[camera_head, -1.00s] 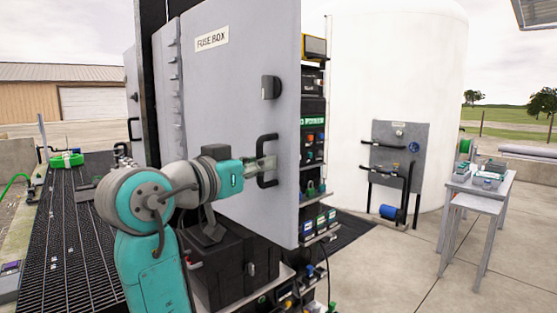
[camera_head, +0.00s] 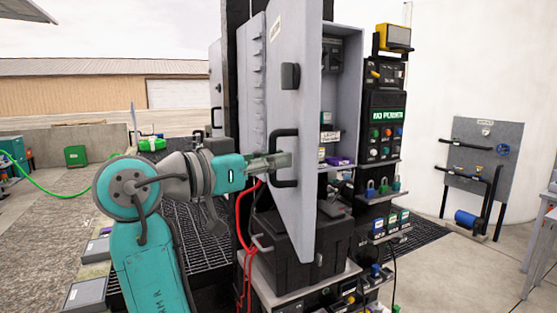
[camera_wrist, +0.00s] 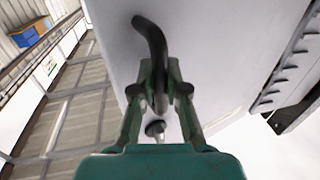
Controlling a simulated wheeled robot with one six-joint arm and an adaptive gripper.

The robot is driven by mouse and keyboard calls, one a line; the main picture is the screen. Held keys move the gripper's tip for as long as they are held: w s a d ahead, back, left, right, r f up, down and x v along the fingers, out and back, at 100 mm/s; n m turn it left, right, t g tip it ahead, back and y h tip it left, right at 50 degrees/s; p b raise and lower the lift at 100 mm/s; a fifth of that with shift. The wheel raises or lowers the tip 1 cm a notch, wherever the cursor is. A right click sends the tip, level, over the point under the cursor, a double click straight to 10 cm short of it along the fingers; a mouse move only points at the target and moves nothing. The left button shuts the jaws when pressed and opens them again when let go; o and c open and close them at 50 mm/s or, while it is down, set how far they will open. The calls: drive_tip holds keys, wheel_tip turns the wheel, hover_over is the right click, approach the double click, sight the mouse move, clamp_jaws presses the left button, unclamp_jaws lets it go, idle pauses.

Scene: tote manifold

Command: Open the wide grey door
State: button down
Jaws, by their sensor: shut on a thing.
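The wide grey door (camera_head: 296,112) of the fuse box stands partly open, swung out from its grey cabinet (camera_head: 349,70). Its right edge is apart from the cabinet and the inside shows. A black bar handle (camera_head: 285,160) is on the door's outer face, with a dark latch knob (camera_head: 290,76) above it. My gripper (camera_head: 280,161) is shut on the handle. In the wrist view the fingers (camera_wrist: 160,95) close around the lower part of the curved black handle (camera_wrist: 152,40). The exact finger contact is partly hidden by the fingers.
A shelf rack with a black "NO POWER" unit (camera_head: 384,115) and padlocks stands right of the cabinet. A black case (camera_head: 300,235) sits below the door, with red cables (camera_head: 243,215) beside it. A grey valve panel (camera_head: 480,150) is farther right.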

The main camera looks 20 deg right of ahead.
drive_tip(key=c, duration=1.2)
unclamp_jaws()
drive_tip(key=shift+a, duration=0.1)
drive_tip(key=v, duration=1.2)
